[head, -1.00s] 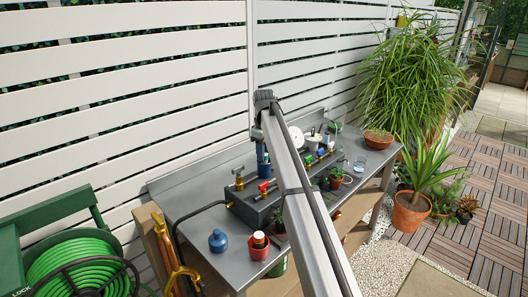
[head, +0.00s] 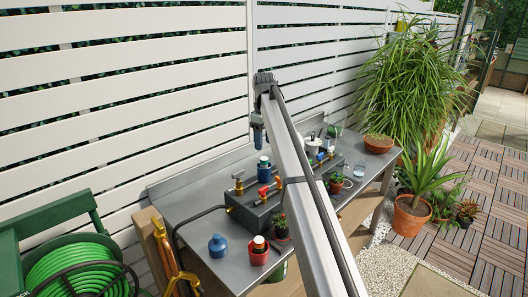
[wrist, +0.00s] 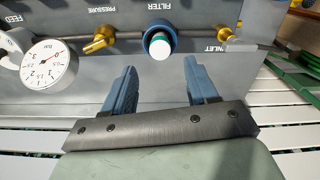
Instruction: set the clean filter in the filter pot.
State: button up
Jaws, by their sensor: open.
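The blue filter pot (wrist: 160,38) stands on the grey panel under the FILTER label in the wrist view. A white cylinder with a greenish edge, apparently the clean filter (wrist: 160,47), shows inside its blue ring; how deep it sits I cannot tell. In the head view the blue pot (head: 263,168) stands upright on the dark block, below my gripper (head: 258,140). In the wrist view my gripper (wrist: 164,84) has its two blue fingers wide apart, nothing between them. It is clear of the pot.
A pressure gauge (wrist: 48,64) and brass valves (wrist: 100,38) flank the pot. Small plants stand near the block. The bench's front left is mostly free.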

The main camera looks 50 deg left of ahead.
notch_tip(320, 180, up, 6)
jog(key=shift+f, duration=0.15)
dwell(0.6)
